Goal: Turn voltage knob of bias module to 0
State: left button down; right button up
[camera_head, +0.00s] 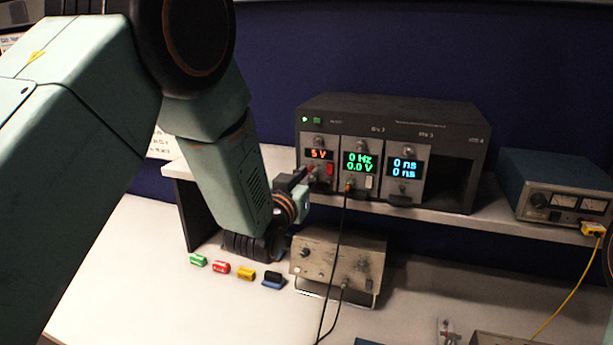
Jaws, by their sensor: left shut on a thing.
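The bias module (319,142) is the left module in the dark rack (400,110) on the shelf, and its orange display (319,154) reads 5 V. My left arm comes in from the left, and my left gripper (306,180) reaches the lower left of the module's front. It is shut on what appears to be the voltage knob; the knob is mostly hidden by the fingers and small in view. A red part (330,169) shows just right of the fingers. My right gripper is out of view.
Beside it are a module with a green display (359,161) and one with a blue display (403,165). A black cable hangs down past a beige instrument (335,262). Several small coloured blocks (245,273) lie on the bench. A blue meter box (555,190) stands at right.

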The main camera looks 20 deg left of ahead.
pick_arm(q)
jog(key=shift+n+b, duration=0.5)
jog(key=shift+n, duration=0.7)
jog(key=shift+r, duration=0.1)
jog(key=c, duration=1.3)
grip_release()
jog(key=s, duration=1.2)
jog(key=shift+a, duration=0.35)
